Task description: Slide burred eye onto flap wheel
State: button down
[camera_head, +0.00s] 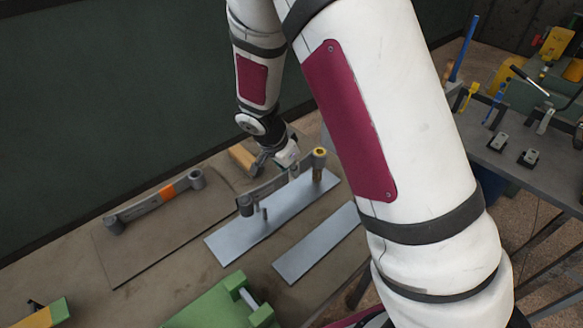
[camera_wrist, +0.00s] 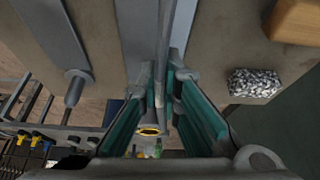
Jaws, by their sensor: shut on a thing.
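My gripper (camera_head: 287,160) is shut on a grey leaf spring (camera_head: 268,187), holding it above a flat metal plate (camera_head: 227,244). The leaf has an eye at each end. The left-hand eye (camera_head: 245,204) is plain grey, near a thin upright peg (camera_head: 264,214) on the plate. In the wrist view, green-padded fingers (camera_wrist: 166,95) stand either side of the leaf.
Another leaf (camera_head: 150,202) with an orange band lies on a brown mat (camera_head: 165,245). A wooden block (camera_head: 243,159) is behind my gripper. A second plate (camera_head: 318,246) and a green fixture (camera_head: 215,308) are in front. A speckled block (camera_wrist: 253,84) lies right in the wrist view.

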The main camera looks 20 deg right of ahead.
aim_at(283, 173)
jog(key=shift+f+b, duration=1.2)
jog(key=shift+f, duration=2.05)
jog(key=c, duration=1.7)
grip_release()
jog(key=v, duration=1.1)
jog(key=shift+r, duration=0.2)
jog(key=shift+a+r, duration=0.15)
jog(key=shift+r, duration=0.2)
